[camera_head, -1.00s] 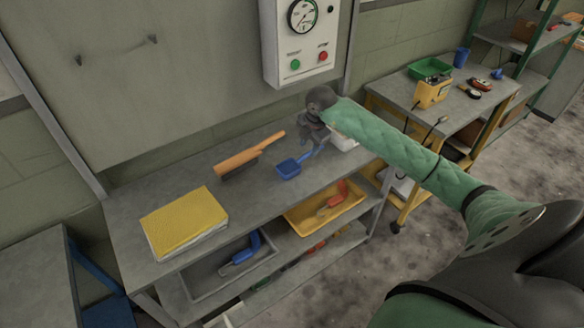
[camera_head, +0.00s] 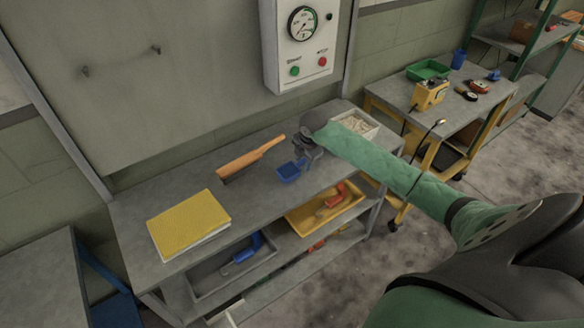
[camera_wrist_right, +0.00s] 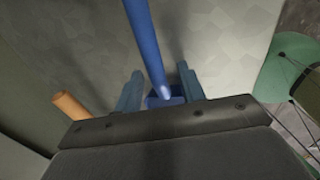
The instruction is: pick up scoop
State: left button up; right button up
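The blue scoop (camera_head: 289,173) lies on the grey bench top, its pan towards the front left. My right gripper (camera_head: 305,150) is low over its handle end and hides most of the handle in the head view. In the right wrist view the scoop's blue handle (camera_wrist_right: 145,40) runs down between my two fingers (camera_wrist_right: 158,88), which stand apart with gaps beside it. Part of the blue pan shows beyond, partly hidden by the gripper body. My left gripper is not in view.
A brush with an orange handle (camera_head: 250,157) lies just left of the scoop. A white bin (camera_head: 372,132) stands right of my gripper. A yellow pad (camera_head: 188,224) lies at the bench's left. The gauge box (camera_head: 302,40) hangs behind. A yellow tray (camera_head: 325,215) is on the shelf below.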

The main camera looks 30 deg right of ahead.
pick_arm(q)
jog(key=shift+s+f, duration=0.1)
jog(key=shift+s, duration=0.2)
pick_arm(e)
jog(key=shift+f, duration=0.25)
grip_shut()
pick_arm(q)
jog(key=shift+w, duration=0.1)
pick_arm(e)
jog(key=shift+w+r, duration=0.1)
